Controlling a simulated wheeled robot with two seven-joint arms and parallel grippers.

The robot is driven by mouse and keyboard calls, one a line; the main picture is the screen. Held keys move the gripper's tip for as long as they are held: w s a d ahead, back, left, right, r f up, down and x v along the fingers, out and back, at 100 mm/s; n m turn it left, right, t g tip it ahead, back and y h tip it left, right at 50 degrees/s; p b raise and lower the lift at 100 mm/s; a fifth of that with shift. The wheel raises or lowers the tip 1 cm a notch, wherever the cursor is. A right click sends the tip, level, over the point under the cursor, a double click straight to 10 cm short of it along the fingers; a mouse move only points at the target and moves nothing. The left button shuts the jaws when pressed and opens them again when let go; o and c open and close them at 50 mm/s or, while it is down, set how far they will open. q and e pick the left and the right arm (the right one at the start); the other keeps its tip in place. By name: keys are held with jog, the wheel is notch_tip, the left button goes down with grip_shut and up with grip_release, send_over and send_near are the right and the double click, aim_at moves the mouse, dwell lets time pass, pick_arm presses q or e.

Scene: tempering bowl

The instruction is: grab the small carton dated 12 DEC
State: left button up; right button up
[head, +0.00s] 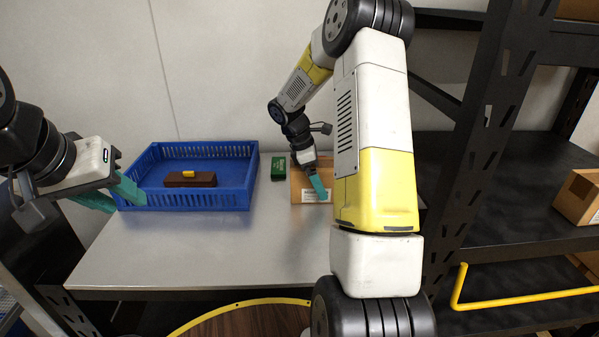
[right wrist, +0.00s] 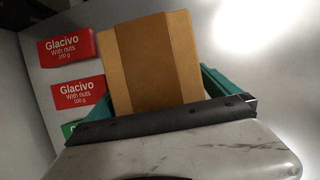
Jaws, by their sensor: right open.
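A tan cardboard carton (head: 299,182) with a white label stands on the grey table, partly hidden behind my right arm. Its date cannot be read. In the right wrist view, the carton (right wrist: 153,62) shows a darker band down its middle. My right gripper (head: 320,190) is at the carton; in the right wrist view its open teal fingers (right wrist: 155,92) lie at either side of the carton's near end. Contact cannot be told. My left gripper (head: 130,206) is open and empty at the left end of the blue crate.
A green box (head: 278,168) stands between crate and carton. Two red Glacivo boxes (right wrist: 67,46) (right wrist: 78,92) lie left of the carton. The front table is clear; a black rack (head: 487,130) stands right.

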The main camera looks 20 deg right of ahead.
jog(key=shift+f, duration=0.15)
dwell(0.3)
jog(key=shift+c, duration=0.7)
jog(key=c, duration=1.8)
jog(key=shift+c, duration=0.9)
